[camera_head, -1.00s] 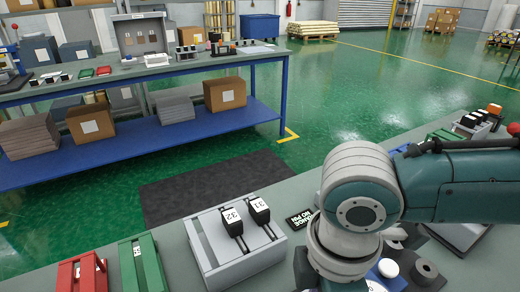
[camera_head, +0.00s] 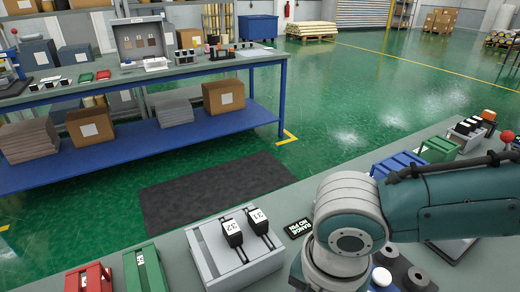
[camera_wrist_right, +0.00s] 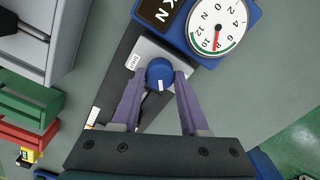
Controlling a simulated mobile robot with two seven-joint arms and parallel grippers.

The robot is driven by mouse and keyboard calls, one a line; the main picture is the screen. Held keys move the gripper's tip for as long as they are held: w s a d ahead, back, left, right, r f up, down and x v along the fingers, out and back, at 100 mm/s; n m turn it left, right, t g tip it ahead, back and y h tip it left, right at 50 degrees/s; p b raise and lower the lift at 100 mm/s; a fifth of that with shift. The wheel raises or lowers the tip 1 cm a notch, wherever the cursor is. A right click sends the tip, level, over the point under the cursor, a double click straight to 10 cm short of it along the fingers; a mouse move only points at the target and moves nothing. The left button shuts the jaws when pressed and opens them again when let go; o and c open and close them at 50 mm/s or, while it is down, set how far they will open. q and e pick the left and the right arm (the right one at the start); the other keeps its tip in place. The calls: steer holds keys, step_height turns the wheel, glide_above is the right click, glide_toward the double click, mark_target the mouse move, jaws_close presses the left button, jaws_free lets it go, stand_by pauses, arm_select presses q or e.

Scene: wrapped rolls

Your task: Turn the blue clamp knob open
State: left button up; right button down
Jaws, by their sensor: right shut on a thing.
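The blue clamp knob (camera_wrist_right: 159,70) shows in the right wrist view on a light metal block. It has a white mark on its lower edge. My right gripper (camera_wrist_right: 160,78) has its two purple fingers on either side of the knob, shut on it. A small white label (camera_wrist_right: 133,62) sits on the block left of the knob; I cannot read it. In the head view my own right arm hides the knob and the gripper. My left gripper is in neither view.
A blue-cased dial gauge (camera_wrist_right: 217,27) with a red needle stands close beyond the knob. A grey rack (camera_head: 225,268) with black labelled pieces, a green holder (camera_head: 144,268) and a red holder (camera_head: 90,279) stand left on the bench. A blue holder (camera_head: 400,163) lies behind my arm.

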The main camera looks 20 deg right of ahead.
steer(key=n, duration=0.5)
steer(key=shift+n, duration=0.3)
steer(key=n, duration=0.4)
steer(key=shift+n, duration=0.3)
steer(key=shift+c, duration=2.1)
jaws_free()
step_height(320, 180, up, 10)
